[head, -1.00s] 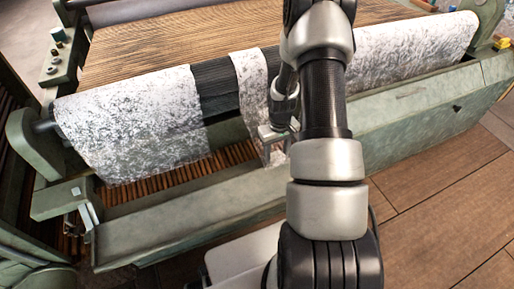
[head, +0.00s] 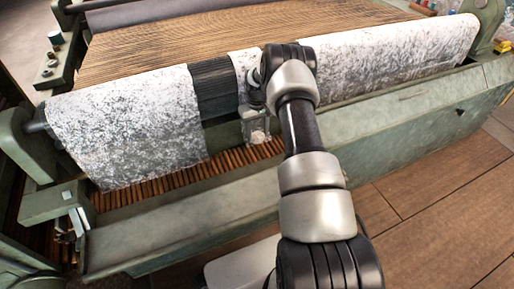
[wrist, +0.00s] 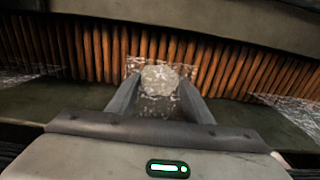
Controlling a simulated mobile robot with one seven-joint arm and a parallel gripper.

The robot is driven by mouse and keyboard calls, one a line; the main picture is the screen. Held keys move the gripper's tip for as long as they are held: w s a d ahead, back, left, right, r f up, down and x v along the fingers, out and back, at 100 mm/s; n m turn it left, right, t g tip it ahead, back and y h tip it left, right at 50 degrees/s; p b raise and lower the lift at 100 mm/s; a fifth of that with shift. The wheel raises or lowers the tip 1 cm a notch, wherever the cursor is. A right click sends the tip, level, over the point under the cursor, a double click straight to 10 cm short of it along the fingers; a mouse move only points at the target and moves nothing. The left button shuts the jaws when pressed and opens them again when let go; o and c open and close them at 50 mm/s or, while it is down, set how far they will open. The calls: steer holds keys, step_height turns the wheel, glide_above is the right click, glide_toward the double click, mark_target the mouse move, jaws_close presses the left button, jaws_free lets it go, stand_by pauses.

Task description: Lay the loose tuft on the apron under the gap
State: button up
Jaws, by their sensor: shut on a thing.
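My gripper (head: 256,124) is shut on a pale, speckled tuft (wrist: 160,78), which sits between the two fingertips in the wrist view. The tuft also shows small below my gripper in the head view (head: 259,138). The apron (head: 150,188) is a row of brown wooden slats low in the machine; it shows across the top of the wrist view (wrist: 90,48). The gap (head: 214,88) is a bare dark stretch of roller between two parts of the white fleece. The tuft is right of the gap in the head view. Whether it touches the slats I cannot tell.
White speckled fleece (head: 130,125) hangs left of the gap, and more fleece (head: 400,55) covers the roller to the right. A green metal trough wall (head: 180,225) runs along the front. My arm hides part of the machine's middle.

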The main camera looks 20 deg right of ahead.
mark_target(257, 134)
steer(key=shift+f+b, duration=0.7)
steer(key=shift+f, duration=2.8)
steer(key=shift+f, duration=0.1)
steer(key=o, duration=1)
step_height(257, 134, up, 12)
steer(key=p, duration=0.3)
